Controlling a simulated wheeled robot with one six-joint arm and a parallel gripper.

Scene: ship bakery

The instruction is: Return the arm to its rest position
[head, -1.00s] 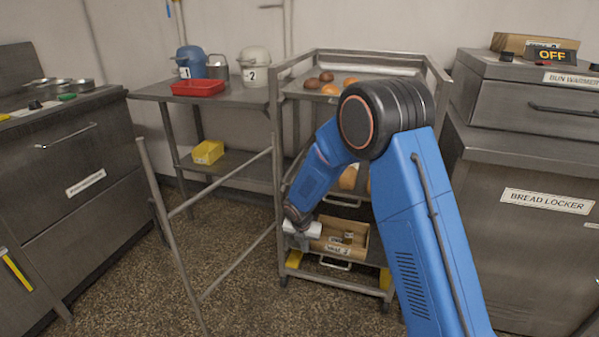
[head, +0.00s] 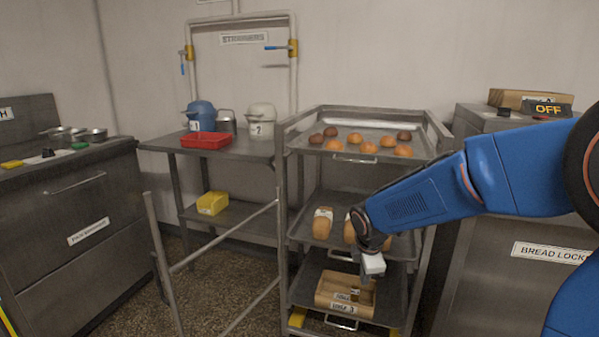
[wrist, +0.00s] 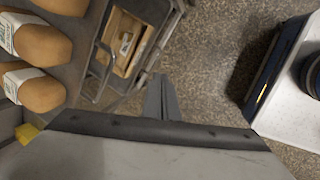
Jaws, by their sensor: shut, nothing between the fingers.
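My blue arm reaches in from the right of the head view. My gripper (head: 368,278) hangs in front of the rack's lower shelves, pointing down, left of the bread locker. In the wrist view my gripper (wrist: 163,100) is shut and empty, with its fingers together over the speckled floor. Its fingertips look apart from the rack and its loaves.
The metal rack (head: 284,160) holds rolls on top, wrapped loaves (head: 322,224) on the middle shelf and a wooden crate (head: 331,283) below. A metal rail frame (head: 222,247) stands at its left. The bread locker (head: 480,265) is at right.

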